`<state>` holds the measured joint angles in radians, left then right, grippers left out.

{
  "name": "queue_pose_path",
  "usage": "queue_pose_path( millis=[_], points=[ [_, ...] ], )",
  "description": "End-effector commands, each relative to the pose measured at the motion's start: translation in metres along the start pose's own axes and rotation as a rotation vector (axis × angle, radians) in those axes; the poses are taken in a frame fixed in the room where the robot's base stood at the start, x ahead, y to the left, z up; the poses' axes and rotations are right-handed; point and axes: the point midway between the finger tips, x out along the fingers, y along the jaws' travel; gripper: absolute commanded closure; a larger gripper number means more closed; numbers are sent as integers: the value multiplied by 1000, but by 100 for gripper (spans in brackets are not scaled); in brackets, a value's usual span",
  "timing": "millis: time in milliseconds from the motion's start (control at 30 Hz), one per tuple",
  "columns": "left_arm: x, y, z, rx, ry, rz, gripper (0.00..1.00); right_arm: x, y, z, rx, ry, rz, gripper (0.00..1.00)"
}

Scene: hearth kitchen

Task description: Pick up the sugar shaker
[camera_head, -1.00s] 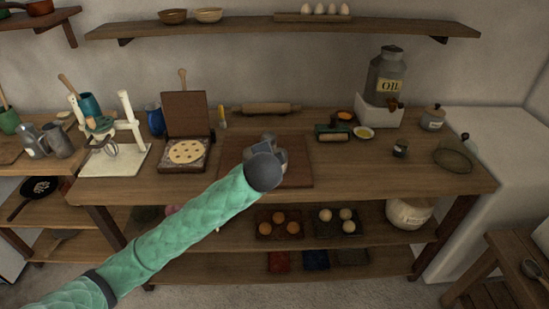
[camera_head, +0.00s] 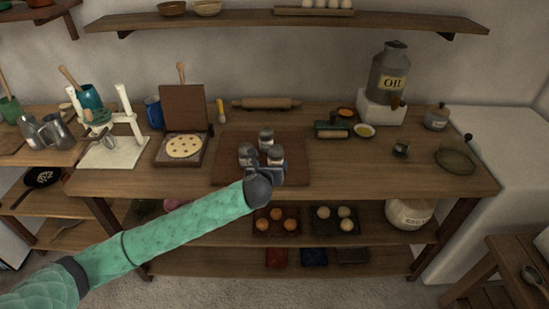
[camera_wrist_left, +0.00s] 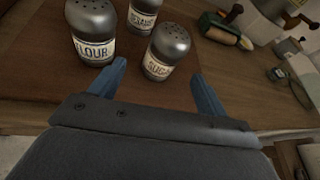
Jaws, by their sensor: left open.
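The sugar shaker (camera_wrist_left: 168,47), with a grey holed cap and a label reading "SUGA", is ahead of my left gripper (camera_wrist_left: 161,80) in the left wrist view, in line with the gap between the fingers. In the head view the sugar shaker (camera_head: 276,155) is the front right one of three. The flour shaker (camera_wrist_left: 92,32) is left of it and a third shaker (camera_wrist_left: 143,14) is behind. My left gripper (camera_head: 267,172) is open and empty at the near side of the shakers. My right gripper is not in view.
The shakers stand on a dark board (camera_head: 298,158) on the wooden table. A rolling pin (camera_head: 266,104) lies behind. A waffle-type press (camera_head: 184,147) is to the left, and a green roller (camera_head: 331,129) and the oil jar (camera_head: 389,75) are to the right.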

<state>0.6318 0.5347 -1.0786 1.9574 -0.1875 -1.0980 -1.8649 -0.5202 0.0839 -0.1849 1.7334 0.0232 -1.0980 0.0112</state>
Motion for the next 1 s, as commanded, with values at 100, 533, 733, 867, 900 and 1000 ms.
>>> queue_pose_path(
  millis=[100,533,733,867,900,1000],
  points=[
    [0,-3,1,118,-5,-13,24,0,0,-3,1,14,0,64],
    [24,-3,3,196,-4,-11,24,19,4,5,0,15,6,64],
    [36,-4,6,194,-4,-12,24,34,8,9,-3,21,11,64],
    [49,-5,8,194,-3,-12,24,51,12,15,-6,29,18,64],
    [53,-5,8,195,-3,-11,24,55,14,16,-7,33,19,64],
    [65,-6,8,195,-3,-12,24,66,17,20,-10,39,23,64]
  ],
)
